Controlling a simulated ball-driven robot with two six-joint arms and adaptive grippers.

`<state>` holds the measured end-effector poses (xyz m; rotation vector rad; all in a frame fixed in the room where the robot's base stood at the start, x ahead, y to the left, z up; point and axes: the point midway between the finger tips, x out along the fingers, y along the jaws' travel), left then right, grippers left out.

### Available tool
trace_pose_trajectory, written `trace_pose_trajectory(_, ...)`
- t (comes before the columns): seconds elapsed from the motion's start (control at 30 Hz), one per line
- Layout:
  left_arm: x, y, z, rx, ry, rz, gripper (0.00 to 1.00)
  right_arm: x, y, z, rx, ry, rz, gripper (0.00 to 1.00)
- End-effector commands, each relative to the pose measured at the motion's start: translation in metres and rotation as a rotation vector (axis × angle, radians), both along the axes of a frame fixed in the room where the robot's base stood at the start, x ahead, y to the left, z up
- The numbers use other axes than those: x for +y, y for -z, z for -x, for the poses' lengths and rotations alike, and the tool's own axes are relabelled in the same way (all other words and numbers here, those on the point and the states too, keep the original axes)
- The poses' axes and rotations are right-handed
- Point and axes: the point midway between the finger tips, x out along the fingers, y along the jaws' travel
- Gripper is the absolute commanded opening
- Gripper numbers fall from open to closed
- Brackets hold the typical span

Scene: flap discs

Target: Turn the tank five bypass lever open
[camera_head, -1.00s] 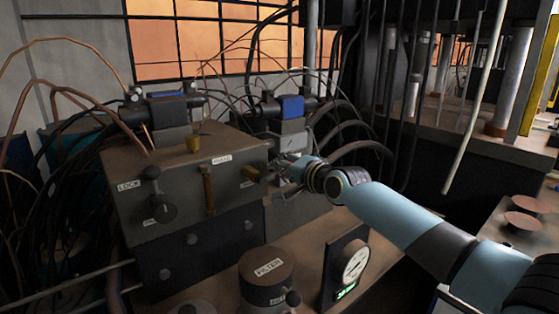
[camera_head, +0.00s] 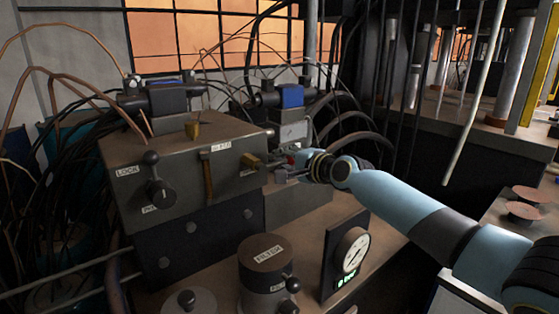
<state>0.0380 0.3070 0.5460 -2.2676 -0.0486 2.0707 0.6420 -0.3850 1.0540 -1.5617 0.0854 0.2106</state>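A grey valve block (camera_head: 180,170) stands at the left centre in the head view. On its front face a brass lever (camera_head: 207,178) hangs straight down under a small white label too blurred to read. I cannot tell which of these is the tank five bypass lever. My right gripper (camera_head: 280,171) is just right of that second piece, pointing left at the block's right end. Its fingers are small and dark, and I cannot tell whether they are open or touch anything. My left gripper is not in view.
A black knob (camera_head: 160,193) with a ball-ended handle sits below a LOCK label. A FILTER canister (camera_head: 265,263) and a dial gauge (camera_head: 351,252) with a green display stand in front. Black hoses (camera_head: 345,115) loop behind my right arm. Bench between gauge and block is clear.

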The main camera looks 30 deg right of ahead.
Motion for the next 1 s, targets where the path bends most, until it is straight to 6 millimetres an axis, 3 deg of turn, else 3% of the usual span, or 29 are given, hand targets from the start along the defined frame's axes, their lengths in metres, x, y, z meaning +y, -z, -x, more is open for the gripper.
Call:
trace_pose_trajectory(0.03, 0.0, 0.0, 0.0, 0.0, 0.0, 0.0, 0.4, -0.001, 0.014, 0.005, 0.03, 0.001, -0.009, 0.0)
trace_pose_trajectory(0.13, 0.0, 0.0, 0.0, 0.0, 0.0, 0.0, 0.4, -0.001, 0.014, 0.005, 0.03, 0.001, -0.009, 0.0)
trace_pose_trajectory(0.5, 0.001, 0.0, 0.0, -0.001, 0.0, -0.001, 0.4, -0.001, 0.012, 0.004, 0.022, 0.002, -0.003, 0.51)
trace_pose_trajectory(0.83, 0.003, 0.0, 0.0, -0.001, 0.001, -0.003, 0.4, -0.001, 0.007, 0.006, 0.015, 0.0, -0.002, 0.51)
trace_pose_trajectory(1.0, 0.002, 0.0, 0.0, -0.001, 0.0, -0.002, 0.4, -0.003, 0.004, 0.029, 0.017, -0.001, 0.003, 0.51)
